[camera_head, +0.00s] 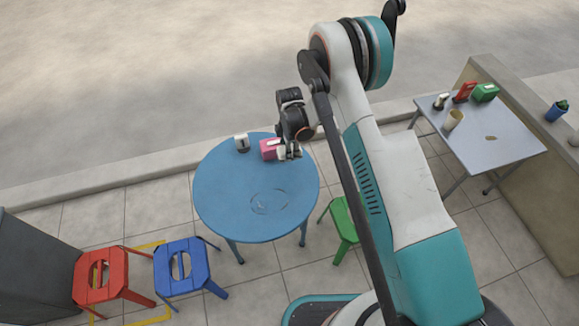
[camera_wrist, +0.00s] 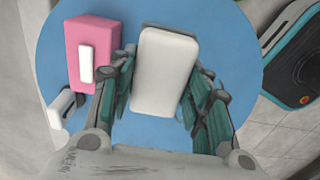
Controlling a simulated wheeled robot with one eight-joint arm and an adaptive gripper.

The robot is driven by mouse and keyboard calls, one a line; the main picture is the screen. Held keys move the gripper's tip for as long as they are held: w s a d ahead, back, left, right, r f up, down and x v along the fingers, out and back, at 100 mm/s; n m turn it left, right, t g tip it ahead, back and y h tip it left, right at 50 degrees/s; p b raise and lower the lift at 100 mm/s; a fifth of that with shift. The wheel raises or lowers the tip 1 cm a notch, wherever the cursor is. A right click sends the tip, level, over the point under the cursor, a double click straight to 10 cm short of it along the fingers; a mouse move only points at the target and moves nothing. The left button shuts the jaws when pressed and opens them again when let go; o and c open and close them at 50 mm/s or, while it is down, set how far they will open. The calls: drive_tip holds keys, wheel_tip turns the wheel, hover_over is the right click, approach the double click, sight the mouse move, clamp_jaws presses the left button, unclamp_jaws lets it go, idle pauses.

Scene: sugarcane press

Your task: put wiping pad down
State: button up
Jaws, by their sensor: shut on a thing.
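The wiping pad (camera_wrist: 165,68) is a white rounded block between the two fingers of my gripper (camera_wrist: 160,95) in the wrist view. My gripper is shut on it, with a finger along each long side. In the head view my gripper (camera_head: 289,152) is at the far right part of the round blue table (camera_head: 230,205), just right of a pink box. The pad is small and hard to make out there. I cannot tell whether the pad touches the tabletop.
The pink box (camera_wrist: 104,35) with a white patch is close left of my gripper. A white dispenser-like object (camera_head: 241,143) stands left of it. The table's front is clear except for a faint ring-shaped mark. Red (camera_head: 100,275), blue (camera_head: 182,262) and green (camera_head: 343,222) stools stand around.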

wheel_tip(320, 180, down, 10)
drive_tip(key=b, duration=0.3)
idle(0.3)
drive_tip(key=o, duration=1)
drive_tip(key=shift+f, duration=0.1)
drive_tip(key=shift+c, duration=0.2)
